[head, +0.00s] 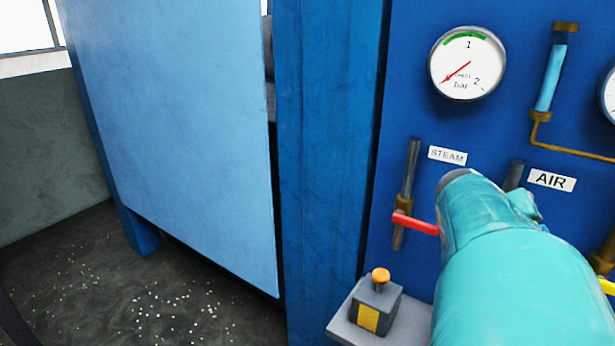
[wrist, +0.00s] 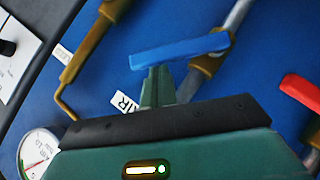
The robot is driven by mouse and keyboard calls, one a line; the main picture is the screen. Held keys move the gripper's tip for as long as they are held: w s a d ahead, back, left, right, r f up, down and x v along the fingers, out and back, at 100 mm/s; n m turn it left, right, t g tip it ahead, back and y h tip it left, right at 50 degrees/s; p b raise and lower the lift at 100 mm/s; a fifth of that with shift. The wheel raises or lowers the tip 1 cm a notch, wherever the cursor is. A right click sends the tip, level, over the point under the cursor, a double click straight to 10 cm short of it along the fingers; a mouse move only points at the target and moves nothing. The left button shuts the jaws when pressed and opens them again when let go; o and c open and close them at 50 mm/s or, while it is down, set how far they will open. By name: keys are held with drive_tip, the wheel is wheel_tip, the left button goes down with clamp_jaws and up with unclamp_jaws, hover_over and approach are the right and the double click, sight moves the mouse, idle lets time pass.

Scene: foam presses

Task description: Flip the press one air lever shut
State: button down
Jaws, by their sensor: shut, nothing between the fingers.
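The air lever is a blue handle (wrist: 178,52) on a brass valve body (wrist: 207,65) on a grey pipe in the wrist view. It lies slantwise to the pipe. My gripper (wrist: 157,78) is shut and empty, its fingertips right at the lever's free end; I cannot tell if they touch it. The AIR label (head: 551,181) shows in the head view, and partly behind my gripper in the wrist view (wrist: 124,104). In the head view my teal arm hides the air valve and lever.
The red steam lever (head: 416,224) sits left of my arm, under the STEAM label (head: 447,156); it shows at right in the wrist view (wrist: 302,91). A pressure gauge (head: 467,63) and a sight tube (head: 552,78) are above. An orange-button box (head: 376,303) stands below.

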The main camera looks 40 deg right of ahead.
drive_tip(key=s+d+f+m+t+y, duration=0.1)
drive_tip(key=s+f+m+t+y, duration=0.1)
drive_tip(key=s+f+t, duration=0.2)
drive_tip(key=shift+s+f+m, duration=0.35)
drive_tip(key=shift+s+m, duration=0.05)
drive_tip(key=shift+s, duration=0.15)
drive_tip(key=shift+f, duration=0.15)
idle(0.6)
